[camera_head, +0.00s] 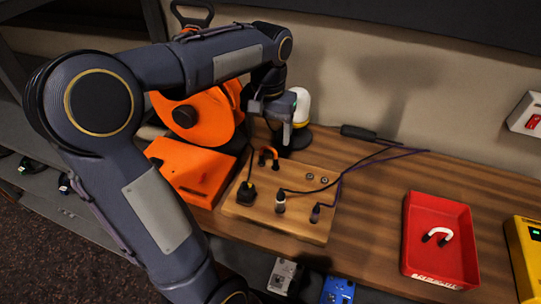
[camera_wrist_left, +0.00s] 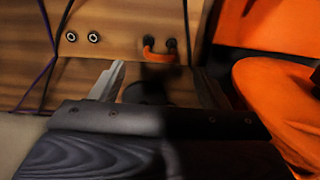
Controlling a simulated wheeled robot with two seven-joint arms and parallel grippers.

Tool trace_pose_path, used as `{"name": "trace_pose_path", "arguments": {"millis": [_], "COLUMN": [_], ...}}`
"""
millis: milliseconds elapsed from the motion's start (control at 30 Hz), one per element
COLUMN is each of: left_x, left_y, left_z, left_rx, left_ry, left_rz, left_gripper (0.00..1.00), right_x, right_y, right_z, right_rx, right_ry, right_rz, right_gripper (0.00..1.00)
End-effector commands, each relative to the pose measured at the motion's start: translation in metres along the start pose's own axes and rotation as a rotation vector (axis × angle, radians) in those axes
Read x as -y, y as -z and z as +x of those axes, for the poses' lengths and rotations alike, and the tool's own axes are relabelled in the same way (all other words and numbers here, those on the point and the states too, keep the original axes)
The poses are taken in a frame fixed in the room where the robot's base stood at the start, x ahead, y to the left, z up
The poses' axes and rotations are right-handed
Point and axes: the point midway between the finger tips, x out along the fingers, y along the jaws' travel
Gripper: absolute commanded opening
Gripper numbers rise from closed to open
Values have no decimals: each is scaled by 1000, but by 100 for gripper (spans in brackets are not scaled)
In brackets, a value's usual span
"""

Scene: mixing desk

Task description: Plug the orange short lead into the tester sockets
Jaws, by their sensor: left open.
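The orange short lead (camera_head: 268,153) is a small arch with black ends, at the back left of the wooden board (camera_head: 242,212). It also shows in the left wrist view (camera_wrist_left: 160,57); I cannot tell how deep its ends sit. Two round metal sockets (camera_head: 317,178) are on the board to its right, empty; they also show in the left wrist view (camera_wrist_left: 82,37). My left gripper (camera_head: 287,118) is open above the back edge of the board. In the left wrist view its fingers (camera_wrist_left: 158,85) are apart, with the lead beyond them and not between the tips. My right gripper is not in view.
A black plug (camera_head: 246,193) and two more plugs with dark cables stand on the board. An orange box (camera_head: 190,170) and orange reel (camera_head: 205,115) are on the left. A red tray (camera_head: 440,267) with a white lead and a yellow device (camera_head: 528,255) are on the right.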

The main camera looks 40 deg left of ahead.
Motion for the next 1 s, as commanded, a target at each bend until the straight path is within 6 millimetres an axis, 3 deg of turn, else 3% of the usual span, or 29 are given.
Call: {"name": "trace_pose_path", "arguments": {"millis": [433, 600, 1000], "left_x": [0, 0, 0], "left_y": [0, 0, 0], "left_z": [58, 78, 87], "left_rx": [-1, 1, 0], "left_ry": [0, 0, 0], "left_rz": [-1, -1, 0], "left_gripper": [69, 69, 69], "right_x": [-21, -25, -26], "right_y": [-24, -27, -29], "right_z": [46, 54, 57], "right_rx": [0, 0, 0], "right_ry": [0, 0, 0], "right_rz": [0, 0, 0], "right_gripper": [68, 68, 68]}}
